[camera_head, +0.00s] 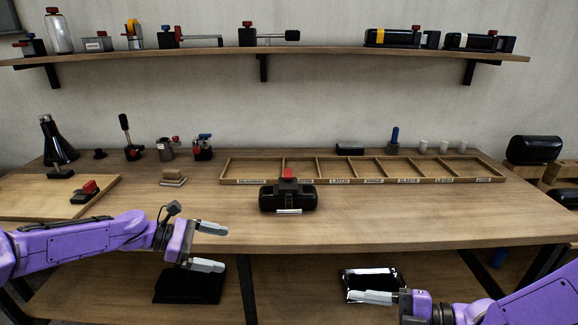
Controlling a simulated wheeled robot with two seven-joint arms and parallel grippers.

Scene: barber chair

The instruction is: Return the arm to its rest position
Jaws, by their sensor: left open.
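My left gripper (218,247) reaches in from the left on a purple arm, over the front edge of the wooden table (400,218). Its two grey fingers are apart, with nothing between them. My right gripper (375,297) shows at the bottom right, low in front of the table. Only one of its fingers shows clearly, so its opening cannot be told. A black block with a red knob (288,194) stands on the table in front of a divided wooden tray (330,181), apart from both grippers.
A wooden board (40,198) with a small red-topped part (86,192) lies at the left. Several devices stand along the back of the table. A shelf (330,56) with more parts hangs above. Dark objects lie on a lower shelf. The front right tabletop is clear.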

